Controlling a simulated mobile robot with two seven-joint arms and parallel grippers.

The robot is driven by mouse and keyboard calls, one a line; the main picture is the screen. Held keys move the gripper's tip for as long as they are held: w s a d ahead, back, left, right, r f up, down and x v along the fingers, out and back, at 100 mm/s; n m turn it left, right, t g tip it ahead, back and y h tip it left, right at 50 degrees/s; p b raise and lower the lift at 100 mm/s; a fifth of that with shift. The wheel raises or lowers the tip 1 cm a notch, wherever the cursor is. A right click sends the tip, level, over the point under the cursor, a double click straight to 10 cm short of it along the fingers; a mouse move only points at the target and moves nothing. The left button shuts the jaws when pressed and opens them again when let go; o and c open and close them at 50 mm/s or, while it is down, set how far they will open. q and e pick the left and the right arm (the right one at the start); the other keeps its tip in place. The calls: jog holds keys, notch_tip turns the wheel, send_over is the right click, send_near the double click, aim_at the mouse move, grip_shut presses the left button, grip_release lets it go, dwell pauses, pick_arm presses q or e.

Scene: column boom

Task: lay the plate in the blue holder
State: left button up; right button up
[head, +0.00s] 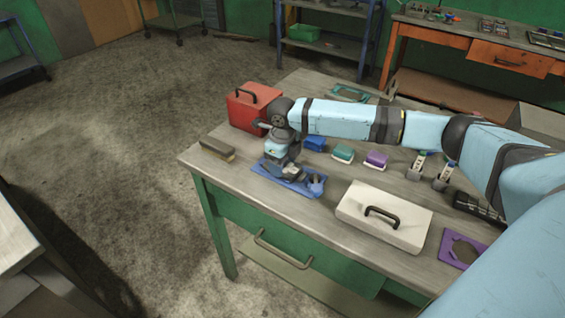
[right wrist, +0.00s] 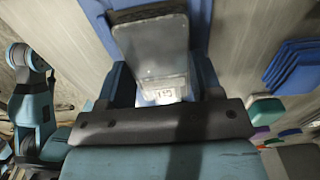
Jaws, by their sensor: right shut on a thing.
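The blue holder (head: 268,170) lies flat near the front edge of the table, and it also shows in the right wrist view (right wrist: 200,25). My right gripper (head: 291,172) points down over it. In the right wrist view the gripper (right wrist: 163,98) is shut on a grey metal plate (right wrist: 150,45). The plate appears over the holder's middle, between its blue sides. I cannot tell whether it touches the holder. In the head view the gripper mostly hides the plate.
A red case (head: 247,108) stands close behind the gripper, and a brush (head: 217,149) lies left. A blue stack (head: 315,144), green block (head: 343,154) and purple block (head: 377,160) lie behind, under my arm. A white case (head: 370,225) and purple frame (head: 458,250) are right.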

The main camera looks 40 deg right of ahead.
jog(key=shift+r, duration=0.1)
jog(key=o, duration=1.4)
jog(key=shift+c, duration=0.2)
pick_arm(q)
jog(key=shift+s+a, duration=0.1)
jog(key=shift+a, duration=0.05)
jog(key=shift+r+p, duration=0.15)
jog(key=shift+p, duration=0.35)
pick_arm(e)
notch_tip(320, 180, up, 12)
pick_arm(q)
jog(key=shift+a, duration=0.1)
